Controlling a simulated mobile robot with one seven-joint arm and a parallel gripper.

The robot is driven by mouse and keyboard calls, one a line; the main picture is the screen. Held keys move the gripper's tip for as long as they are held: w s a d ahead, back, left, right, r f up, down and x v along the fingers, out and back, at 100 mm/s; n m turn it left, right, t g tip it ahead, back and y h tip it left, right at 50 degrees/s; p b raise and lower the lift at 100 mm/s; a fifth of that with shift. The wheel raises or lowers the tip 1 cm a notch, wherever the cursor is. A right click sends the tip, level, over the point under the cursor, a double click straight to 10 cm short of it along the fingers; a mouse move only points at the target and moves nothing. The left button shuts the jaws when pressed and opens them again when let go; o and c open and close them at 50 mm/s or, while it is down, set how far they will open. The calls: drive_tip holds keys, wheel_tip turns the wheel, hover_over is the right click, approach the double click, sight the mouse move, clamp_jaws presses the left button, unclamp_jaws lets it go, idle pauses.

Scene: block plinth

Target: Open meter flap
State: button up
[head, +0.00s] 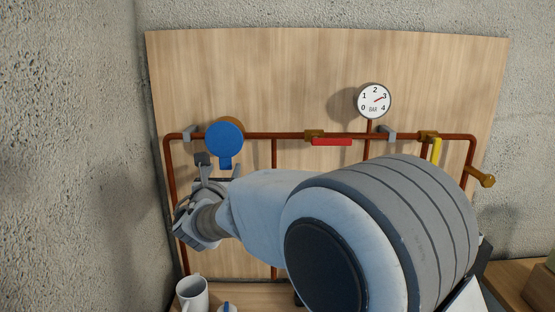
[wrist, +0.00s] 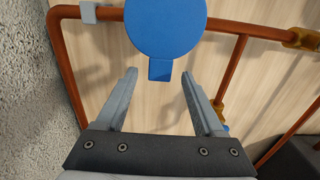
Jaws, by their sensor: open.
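The meter flap (head: 224,138) is a blue disc with a short tab hanging from its lower edge. It covers the face of a brass-coloured meter on the upper copper pipe and looks closed. In the wrist view the flap (wrist: 165,25) is at the top centre, with its tab (wrist: 160,70) pointing down between my fingers. My gripper (wrist: 159,72) is open and empty. The fingertips are on either side of the tab, with a gap on both sides; I cannot tell how far in front of it they are. In the head view my gripper (head: 219,163) is below the flap, partly hidden by my arm.
Copper pipes (head: 275,136) run across a wooden board (head: 300,80). A red lever (head: 331,142), a yellow lever (head: 436,151) and a pressure gauge (head: 374,101) are to the right. A rough wall (head: 70,130) stands close at left. A white mug (head: 193,294) is below.

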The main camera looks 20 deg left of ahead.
sight(225, 165)
drive_tip(key=shift+p+x, duration=0.3)
drive_tip(key=shift+x, duration=1.6)
drive_tip(key=shift+c, duration=0.3)
clamp_jaws()
